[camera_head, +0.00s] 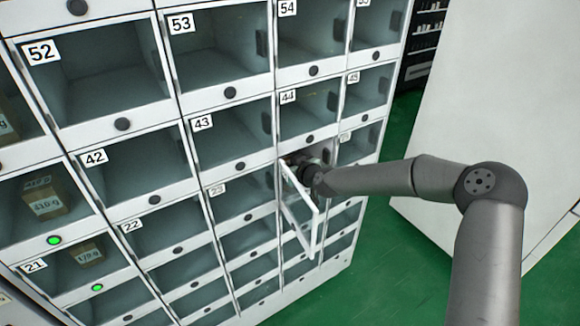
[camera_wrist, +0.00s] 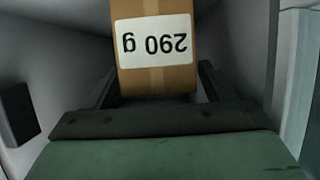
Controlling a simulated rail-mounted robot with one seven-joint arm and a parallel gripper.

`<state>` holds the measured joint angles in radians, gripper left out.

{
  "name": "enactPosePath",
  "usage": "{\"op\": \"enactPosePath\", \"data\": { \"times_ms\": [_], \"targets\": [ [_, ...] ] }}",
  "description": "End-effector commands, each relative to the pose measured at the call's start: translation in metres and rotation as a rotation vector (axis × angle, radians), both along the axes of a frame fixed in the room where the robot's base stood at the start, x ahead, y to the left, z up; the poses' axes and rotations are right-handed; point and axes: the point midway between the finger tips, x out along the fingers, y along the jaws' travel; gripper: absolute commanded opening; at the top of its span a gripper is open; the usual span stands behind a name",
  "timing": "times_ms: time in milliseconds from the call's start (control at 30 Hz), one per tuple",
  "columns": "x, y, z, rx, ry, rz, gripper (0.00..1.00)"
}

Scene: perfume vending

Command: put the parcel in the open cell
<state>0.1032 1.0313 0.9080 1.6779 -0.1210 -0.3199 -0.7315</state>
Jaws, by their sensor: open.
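The open cell (camera_head: 322,147) is below cell 44, and its clear door (camera_head: 300,208) hangs swung outward. My gripper (camera_head: 312,172) reaches into its mouth. In the wrist view a brown cardboard parcel (camera_wrist: 153,72) with a white label reading "290 g", upside down in this picture, stands inside the cell. My gripper (camera_wrist: 154,88) is open, with one dark finger on each side of the parcel's near end. Small gaps seem to show beside the fingers, so I cannot tell whether either touches it. In the head view my wrist hides the parcel.
The cell's grey side wall (camera_wrist: 240,45) is close on the right, and a dark block (camera_wrist: 18,113) is at the left. Closed numbered cells surround the open one. Cells with green lights hold other parcels (camera_head: 46,194). A white panel (camera_head: 490,90) stands to the right over green floor.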

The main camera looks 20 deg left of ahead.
Motion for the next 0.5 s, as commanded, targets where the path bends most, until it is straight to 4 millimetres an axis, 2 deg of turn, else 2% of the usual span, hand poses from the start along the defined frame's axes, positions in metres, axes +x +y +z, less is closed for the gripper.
{"op": "enactPosePath", "data": {
  "times_ms": [167,500],
  "targets": [
    [-0.008,-0.013,0.007,0.000,-0.001,-0.002,0.76],
    [-0.048,-0.067,0.034,-0.001,-0.002,-0.002,0.76]
  ]
}}
